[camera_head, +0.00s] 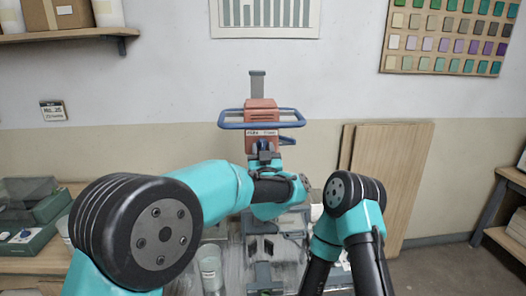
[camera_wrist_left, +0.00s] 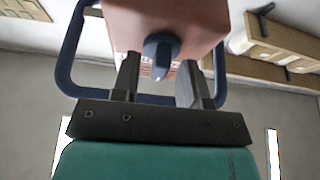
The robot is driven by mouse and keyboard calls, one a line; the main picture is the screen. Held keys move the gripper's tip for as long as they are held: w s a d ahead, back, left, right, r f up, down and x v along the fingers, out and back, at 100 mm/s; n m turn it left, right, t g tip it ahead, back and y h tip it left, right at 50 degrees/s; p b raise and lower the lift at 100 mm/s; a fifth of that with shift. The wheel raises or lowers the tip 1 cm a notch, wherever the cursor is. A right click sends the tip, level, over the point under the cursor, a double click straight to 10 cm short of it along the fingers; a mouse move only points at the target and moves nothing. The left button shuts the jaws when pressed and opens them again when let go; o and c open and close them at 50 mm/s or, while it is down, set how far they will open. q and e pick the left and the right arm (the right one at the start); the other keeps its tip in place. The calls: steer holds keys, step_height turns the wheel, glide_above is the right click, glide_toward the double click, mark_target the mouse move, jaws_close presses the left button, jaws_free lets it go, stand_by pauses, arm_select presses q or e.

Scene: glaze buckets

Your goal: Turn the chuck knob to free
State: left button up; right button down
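The chuck knob (camera_wrist_left: 162,50) is a dark blue-grey stub on the underside of the salmon-red mixer head (camera_wrist_left: 160,18). In the left wrist view it sits between the two dark fingers of my left gripper (camera_wrist_left: 157,78), with a gap on each side, so the gripper is open. In the head view the red mixer head (camera_head: 262,113) hangs on a post by the wall, and my left gripper (camera_head: 265,161) is just below it. The knob is hard to tell apart from the fingers there. My right arm bends downward at the right; its gripper is out of view.
A blue rail (camera_head: 230,123) loops around the mixer head, close to my left gripper. A pale bucket (camera_head: 210,268) stands below at left of centre. Wooden boards (camera_head: 390,180) lean on the wall at the right. A shelf (camera_head: 70,34) is at upper left.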

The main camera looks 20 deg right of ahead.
arm_select(q)
jaws_close()
steer(key=shift+n+y, duration=0.4)
steer(key=shift+n, duration=0.1)
steer(key=n+y, duration=0.2)
steer(key=n, duration=0.2)
steer(key=shift+d+n, duration=0.15)
steer(key=shift+n, duration=0.25)
steer(key=n+y, duration=0.1)
steer(key=n, duration=0.2)
steer(key=n+y, duration=0.2)
steer(key=n, duration=0.1)
steer(key=shift+r+g, duration=0.1)
steer(key=shift+g, duration=0.3)
jaws_free()
